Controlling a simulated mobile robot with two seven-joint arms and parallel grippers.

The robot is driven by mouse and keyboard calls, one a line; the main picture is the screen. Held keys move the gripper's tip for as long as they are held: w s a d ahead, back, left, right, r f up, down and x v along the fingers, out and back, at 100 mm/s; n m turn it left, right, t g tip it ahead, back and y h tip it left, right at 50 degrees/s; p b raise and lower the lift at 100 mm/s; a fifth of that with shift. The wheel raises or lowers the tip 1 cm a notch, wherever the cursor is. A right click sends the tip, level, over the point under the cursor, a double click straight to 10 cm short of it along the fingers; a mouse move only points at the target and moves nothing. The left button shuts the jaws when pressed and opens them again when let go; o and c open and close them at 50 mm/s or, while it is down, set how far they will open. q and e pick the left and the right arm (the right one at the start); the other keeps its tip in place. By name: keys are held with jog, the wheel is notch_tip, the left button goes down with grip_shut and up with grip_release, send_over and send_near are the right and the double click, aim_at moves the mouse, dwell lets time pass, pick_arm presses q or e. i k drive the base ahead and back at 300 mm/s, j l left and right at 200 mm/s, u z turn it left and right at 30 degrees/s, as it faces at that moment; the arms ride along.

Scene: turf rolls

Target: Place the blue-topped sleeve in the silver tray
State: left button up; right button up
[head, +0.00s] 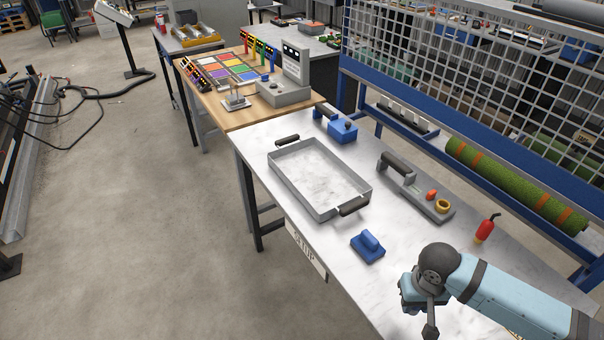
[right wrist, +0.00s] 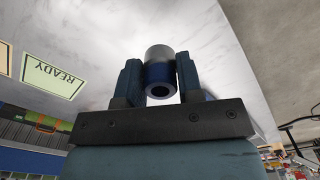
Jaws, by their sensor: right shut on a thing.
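The silver tray (head: 296,190) lies on the white marble-topped table, with a dark handle at each end. It looks empty. My right gripper (head: 428,312) is over the near right part of the table, to the right of and nearer than the tray. In the right wrist view, my right gripper (right wrist: 160,82) is shut on the blue-topped sleeve (right wrist: 160,72), a short hollow cylinder with a dark blue end and a grey end. The sleeve sits between the two fingers, its open blue end facing the camera. In the head view I cannot make out the sleeve. My left gripper is out of view.
A blue block with a knob (head: 368,246) sits between the tray and my right gripper. A blue box (head: 342,130), a grey fixture (head: 420,195) with a yellow ring, and a red-and-yellow bottle (head: 484,230) stand behind. A mesh rack with a green turf roll (head: 515,185) borders the far side.

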aim_at(321, 182)
jog(key=i+j+u, duration=0.35)
jog(key=i+u, duration=0.4)
jog(key=i, duration=0.2)
jog(key=i+z, duration=0.35)
jog(key=i+j+z, duration=0.1)
jog(key=z, duration=0.3)
jog(key=i+j+z, duration=0.15)
jog(key=j+z, duration=0.2)
jog(key=i+l, duration=0.05)
